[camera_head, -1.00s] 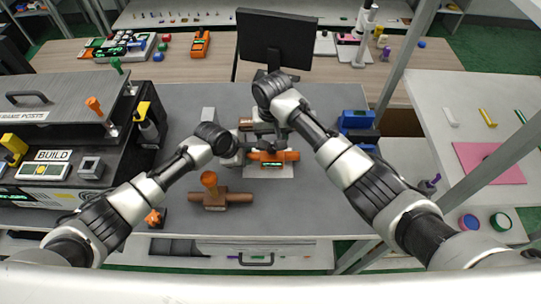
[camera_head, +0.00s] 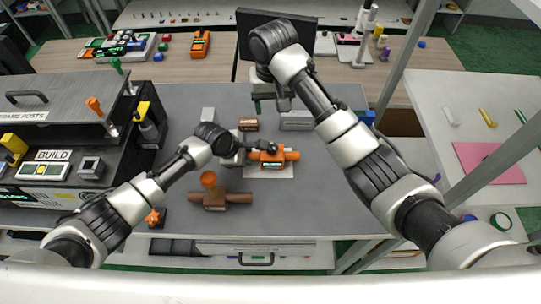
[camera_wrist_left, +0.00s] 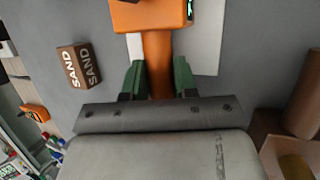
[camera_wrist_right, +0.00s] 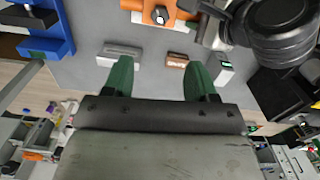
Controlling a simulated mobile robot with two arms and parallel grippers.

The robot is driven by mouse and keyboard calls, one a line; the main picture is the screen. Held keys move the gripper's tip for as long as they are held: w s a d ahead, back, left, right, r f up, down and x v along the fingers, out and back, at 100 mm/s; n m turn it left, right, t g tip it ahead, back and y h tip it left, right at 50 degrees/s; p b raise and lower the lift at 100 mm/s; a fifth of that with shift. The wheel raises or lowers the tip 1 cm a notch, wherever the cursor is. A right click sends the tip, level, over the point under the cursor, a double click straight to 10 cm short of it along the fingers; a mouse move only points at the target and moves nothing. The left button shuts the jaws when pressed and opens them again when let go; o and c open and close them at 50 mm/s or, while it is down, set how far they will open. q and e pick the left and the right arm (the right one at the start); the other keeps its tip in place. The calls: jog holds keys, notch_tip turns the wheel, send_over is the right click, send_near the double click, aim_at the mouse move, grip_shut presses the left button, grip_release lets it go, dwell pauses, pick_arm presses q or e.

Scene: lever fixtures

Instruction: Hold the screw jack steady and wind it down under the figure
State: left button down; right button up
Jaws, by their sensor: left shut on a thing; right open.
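The orange screw jack (camera_head: 276,155) with a small green display lies on a pale plate (camera_head: 272,171) in mid-table. My left gripper (camera_head: 246,153) is shut on its orange bar, with the green fingers on either side of the bar (camera_wrist_left: 158,62) in the left wrist view. In the right wrist view the jack (camera_wrist_right: 157,10) shows at the top edge with a dark round part on it. My right gripper (camera_head: 270,105) is open and empty, raised beyond the jack in front of the monitor. I cannot make out a figure.
A blue holder (camera_wrist_right: 38,32) is partly hidden by my right arm in the head view.

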dwell(0.3)
jog(key=m, duration=1.1)
send_over(272, 146)
notch_tip(272, 146, down, 11)
jog(key=shift+f, duration=0.1)
jog(key=shift+f+m, duration=0.5)
jog(key=shift+f, duration=2.45)
jog(key=c, duration=0.9)
jog(key=o, duration=0.9)
